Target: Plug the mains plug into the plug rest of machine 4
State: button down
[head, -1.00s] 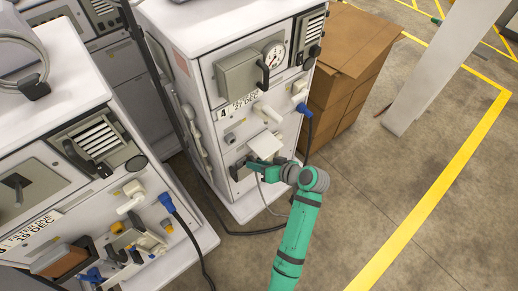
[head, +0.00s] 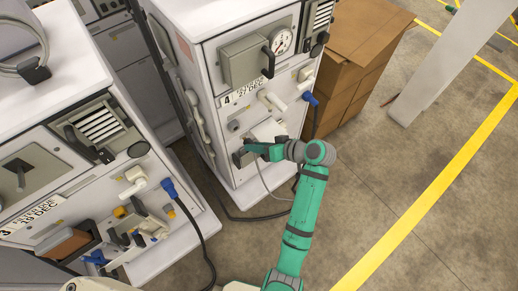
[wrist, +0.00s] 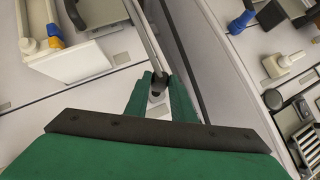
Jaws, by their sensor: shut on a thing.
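Machine 4 (head: 215,120) is the white cabinet in the middle of the head view, labelled 4 and 27 DEC. My gripper (head: 251,149) is at the lower part of its front panel. In the wrist view my gripper (wrist: 160,84) is shut on a small dark plug (wrist: 158,92), largely hidden between the green fingers. A thin grey cable (head: 268,186) hangs below the gripper in the head view. A dark grey fitting (head: 238,158) shows just left of the fingertips. I cannot tell whether it is the plug rest, or whether the plug touches it.
A white box-like part (head: 268,130) juts out just above my gripper. A blue connector (head: 310,98) with a black cable is at the panel's right. The neighbouring machine (head: 150,250), labelled 19 DEC, stands left with a holder of small parts. Cardboard boxes (head: 350,70) stand behind right. Floor at right is clear.

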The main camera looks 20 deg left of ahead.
jog(key=shift+w+a, duration=1.2)
jog(key=shift+a, duration=0.3)
jog(key=shift+w+a, duration=0.8)
jog(key=shift+a, duration=0.25)
dwell(1.3)
jog(key=c, duration=1.4)
grip_release()
jog(key=shift+c, duration=0.2)
jog(key=v, duration=1)
jog(key=shift+d+r, duration=0.25)
jog(key=shift+d, duration=0.05)
jog(key=shift+s, duration=0.1)
